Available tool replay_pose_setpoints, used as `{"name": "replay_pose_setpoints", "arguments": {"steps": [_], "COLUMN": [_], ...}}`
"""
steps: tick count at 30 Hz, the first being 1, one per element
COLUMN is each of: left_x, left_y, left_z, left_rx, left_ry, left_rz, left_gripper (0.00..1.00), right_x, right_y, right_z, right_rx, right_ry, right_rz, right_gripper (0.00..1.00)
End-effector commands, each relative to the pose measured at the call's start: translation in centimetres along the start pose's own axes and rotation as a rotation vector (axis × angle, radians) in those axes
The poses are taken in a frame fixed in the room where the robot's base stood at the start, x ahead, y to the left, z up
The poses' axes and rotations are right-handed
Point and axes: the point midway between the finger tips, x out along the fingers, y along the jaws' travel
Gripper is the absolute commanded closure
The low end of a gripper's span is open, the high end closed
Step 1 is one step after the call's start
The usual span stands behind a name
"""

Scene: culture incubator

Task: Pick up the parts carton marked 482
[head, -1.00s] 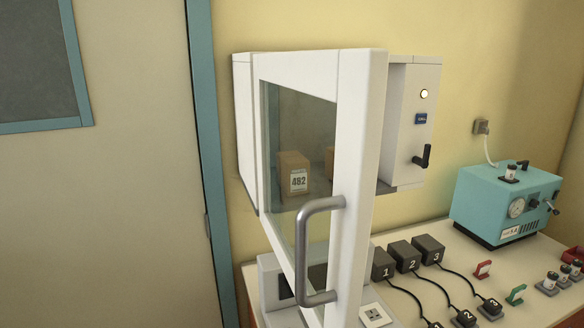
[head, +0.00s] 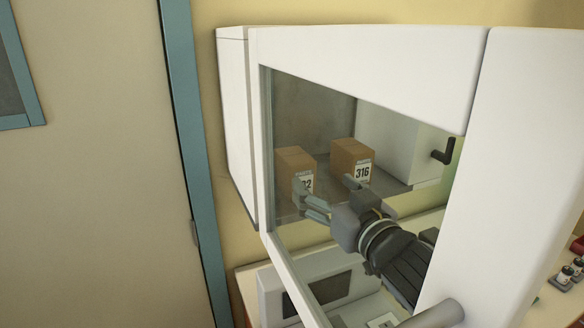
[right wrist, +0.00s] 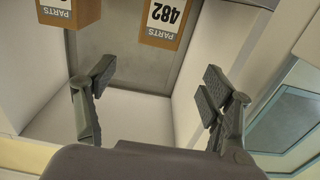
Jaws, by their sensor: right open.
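The parts carton marked 482 (head: 292,161) is a brown box with a white label, on the left of the incubator floor. Its label is partly covered by a finger in the head view. In the right wrist view the 482 carton (right wrist: 168,20) is upside down at the top, ahead of the gap between the fingers. My right gripper (head: 327,187) is seen through the door glass, open and empty in front of the cartons. In the right wrist view its fingers (right wrist: 163,80) stand wide apart, with the carton beyond their tips. My left gripper is not in view.
A second brown carton marked 316 (head: 349,156) stands close to the right of the 482 carton. The white incubator (head: 233,120) encloses both, with side walls near my gripper. Its open glazed door (head: 370,70) stands in the foreground, its handle (head: 437,315) at the bottom.

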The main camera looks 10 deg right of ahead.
Motion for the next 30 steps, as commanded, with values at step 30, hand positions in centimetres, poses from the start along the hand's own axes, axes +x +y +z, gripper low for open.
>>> {"name": "replay_pose_setpoints", "arguments": {"steps": [30], "left_x": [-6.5], "left_y": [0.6], "left_z": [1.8], "left_rx": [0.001], "left_ry": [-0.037], "left_rz": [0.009], "left_gripper": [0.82], "right_x": [14.2], "right_y": [0.4], "right_z": [-0.4], "right_rx": [0.001], "right_ry": [-0.002], "right_rz": [0.002], "right_gripper": [0.25]}}
